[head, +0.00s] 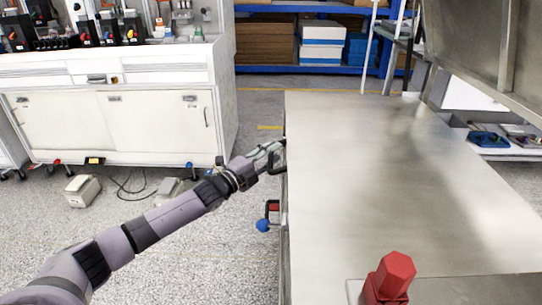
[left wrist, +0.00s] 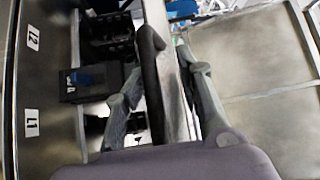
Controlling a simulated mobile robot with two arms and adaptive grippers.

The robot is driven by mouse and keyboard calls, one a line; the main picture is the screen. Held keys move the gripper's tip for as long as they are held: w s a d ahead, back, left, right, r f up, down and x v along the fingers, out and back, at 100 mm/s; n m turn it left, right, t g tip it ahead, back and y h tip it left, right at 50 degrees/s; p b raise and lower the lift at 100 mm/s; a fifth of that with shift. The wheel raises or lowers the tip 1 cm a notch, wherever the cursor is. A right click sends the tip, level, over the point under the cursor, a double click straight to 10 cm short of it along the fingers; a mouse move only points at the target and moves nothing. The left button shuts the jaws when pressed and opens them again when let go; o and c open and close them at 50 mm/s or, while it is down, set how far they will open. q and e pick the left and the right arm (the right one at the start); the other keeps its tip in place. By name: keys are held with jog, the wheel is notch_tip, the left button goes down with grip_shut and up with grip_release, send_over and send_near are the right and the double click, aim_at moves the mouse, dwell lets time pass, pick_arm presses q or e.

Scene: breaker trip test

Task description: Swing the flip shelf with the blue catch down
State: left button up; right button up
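A large bare metal top (head: 370,150) lies level in the head view. I cannot tell whether it is the flip shelf. A blue knob (head: 262,225) with a red part above it sticks out at its left side. My left gripper (head: 275,151) is at that left edge, farther back than the knob. In the left wrist view its fingers (left wrist: 158,62) are spread, one on each side of a metal edge with a black strip (left wrist: 152,60). They do not look closed on it. A blue piece on a black block (left wrist: 85,76) shows left of the fingers. My right gripper is out of view.
A red hexagonal-topped object (head: 394,277) stands at the near end of the metal top. A metal panel (head: 480,40) rises at the right. A white cabinet bench (head: 120,110) stands at the left. Grey boxes (head: 82,190) lie on the floor.

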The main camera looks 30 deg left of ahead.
pick_arm(q)
jog(key=shift+c, duration=0.2)
grip_shut()
jog(key=shift+a, duration=0.1)
dwell(0.6)
